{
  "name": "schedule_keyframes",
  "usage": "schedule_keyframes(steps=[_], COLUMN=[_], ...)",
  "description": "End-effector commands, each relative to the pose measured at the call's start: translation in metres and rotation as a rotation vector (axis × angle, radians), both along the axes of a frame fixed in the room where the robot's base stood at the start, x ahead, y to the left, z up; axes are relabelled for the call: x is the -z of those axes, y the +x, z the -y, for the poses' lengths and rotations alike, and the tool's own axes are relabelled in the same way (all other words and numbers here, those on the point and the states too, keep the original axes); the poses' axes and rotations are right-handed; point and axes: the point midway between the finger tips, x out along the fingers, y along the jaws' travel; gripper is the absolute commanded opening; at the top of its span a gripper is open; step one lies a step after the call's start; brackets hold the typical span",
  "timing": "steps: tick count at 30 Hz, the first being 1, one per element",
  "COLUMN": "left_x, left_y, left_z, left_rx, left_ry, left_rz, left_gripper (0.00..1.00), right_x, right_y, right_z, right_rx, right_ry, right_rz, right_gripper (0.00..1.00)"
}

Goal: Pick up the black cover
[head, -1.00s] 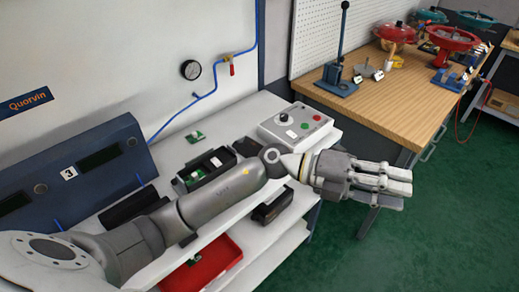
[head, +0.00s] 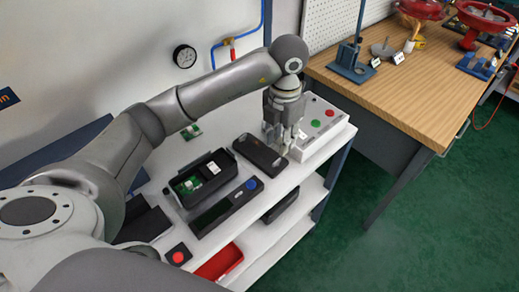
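The black cover (head: 258,157) lies on the white bench top, between the open black housing and the control box. My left gripper (head: 280,146) points down at the cover's far right end, with its fingertips close to the cover and the control box. I cannot tell whether the fingers touch the cover or how far apart they are. The open black housing (head: 187,203) has a green circuit board inside and stands left of the cover. My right gripper is not in view.
A white control box (head: 318,128) with red and green buttons stands right of the gripper. A black device with a blue knob (head: 251,184) lies at the bench's front. A red tray (head: 222,262) sits on the shelf below. A wooden table (head: 400,95) stands at right.

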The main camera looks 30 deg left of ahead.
Motion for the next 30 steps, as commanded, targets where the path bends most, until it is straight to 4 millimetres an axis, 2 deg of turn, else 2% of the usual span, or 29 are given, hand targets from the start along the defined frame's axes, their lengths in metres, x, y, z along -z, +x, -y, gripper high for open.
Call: schedule_keyframes(steps=[3, 6, 11, 18, 22, 28, 30], left_x=[0.017, 0.026, 0.037, 0.072, 0.080, 0.081, 0.081], left_y=[-0.001, 0.000, -0.001, -0.002, -0.001, -0.001, -0.001], left_z=[0.000, 0.000, -0.001, -0.004, -0.004, -0.004, -0.004], left_rx=[-0.001, 0.000, 0.000, 0.000, 0.001, 0.002, 0.002], left_ry=[-0.001, -0.003, -0.003, -0.004, -0.004, -0.004, -0.004], left_rz=[-0.003, -0.002, -0.004, -0.003, -0.001, 0.000, 0.000], left_gripper=[0.30, 0.30, 0.30, 0.30, 0.30, 0.30, 0.23], right_x=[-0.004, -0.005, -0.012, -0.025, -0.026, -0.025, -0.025], right_y=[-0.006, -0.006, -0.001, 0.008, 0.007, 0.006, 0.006], right_z=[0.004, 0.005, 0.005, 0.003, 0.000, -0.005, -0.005], right_rx=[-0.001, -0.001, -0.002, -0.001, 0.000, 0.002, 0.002], right_ry=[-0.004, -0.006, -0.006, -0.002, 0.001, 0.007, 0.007], right_rz=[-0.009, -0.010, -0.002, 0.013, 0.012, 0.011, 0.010], right_gripper=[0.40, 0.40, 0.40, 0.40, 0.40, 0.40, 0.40])
